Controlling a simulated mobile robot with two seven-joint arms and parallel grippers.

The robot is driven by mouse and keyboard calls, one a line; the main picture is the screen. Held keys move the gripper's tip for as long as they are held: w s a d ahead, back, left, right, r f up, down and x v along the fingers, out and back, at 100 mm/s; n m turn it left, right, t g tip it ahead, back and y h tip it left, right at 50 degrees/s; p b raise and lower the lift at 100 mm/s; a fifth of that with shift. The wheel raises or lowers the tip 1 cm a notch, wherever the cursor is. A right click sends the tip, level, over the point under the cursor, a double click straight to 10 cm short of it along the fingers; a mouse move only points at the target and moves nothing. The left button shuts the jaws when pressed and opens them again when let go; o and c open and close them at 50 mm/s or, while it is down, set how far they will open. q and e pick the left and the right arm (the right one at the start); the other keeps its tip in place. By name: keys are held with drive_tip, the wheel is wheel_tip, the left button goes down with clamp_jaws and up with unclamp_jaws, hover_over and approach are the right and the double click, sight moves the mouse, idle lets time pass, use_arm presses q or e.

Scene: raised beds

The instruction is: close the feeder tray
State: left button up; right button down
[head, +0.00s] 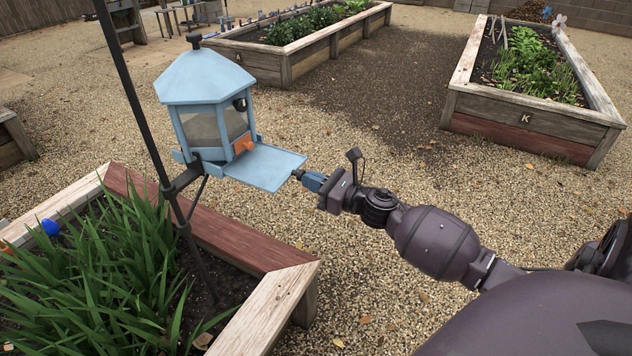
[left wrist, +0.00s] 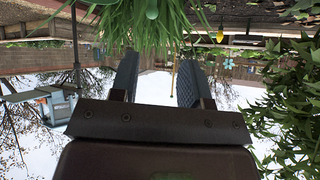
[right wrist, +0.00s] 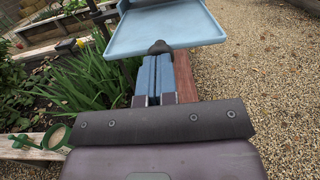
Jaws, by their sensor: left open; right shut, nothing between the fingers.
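The light blue feeder (head: 205,85) with a hexagonal roof hangs on a dark pole, and its flat blue tray (head: 268,168) sticks out to the right. The tray also shows in the right wrist view (right wrist: 165,28), with a dark knob (right wrist: 160,47) on its near edge. My right gripper (head: 303,177) is shut and empty, with its tips at the knob; I cannot tell whether they touch. Its blue fingers (right wrist: 155,62) lie side by side in the right wrist view. My left gripper (left wrist: 157,70) is open and empty; the feeder (left wrist: 58,107) shows to its left, upside down.
The dark pole (head: 137,105) stands in the near raised bed (head: 290,285), among long green leaves (head: 95,260). Another bed marked K (head: 525,118) is at the upper right, and a planted bed (head: 310,55) is behind the feeder. Open gravel (head: 375,130) lies between them.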

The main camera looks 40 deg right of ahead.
sight(260, 163)
drive_tip(key=x, duration=0.4)
drive_tip(key=b+x, duration=0.1)
drive_tip(key=x, duration=0.4)
drive_tip(key=f+b+x, duration=0.1)
drive_tip(key=x, duration=0.4)
drive_tip(key=shift+w+a+r, duration=0.1)
drive_tip(key=shift+w+a, duration=0.05)
drive_tip(key=shift+w, duration=0.1)
drive_tip(key=shift+r, duration=0.25)
drive_tip(key=shift+w+r, duration=0.1)
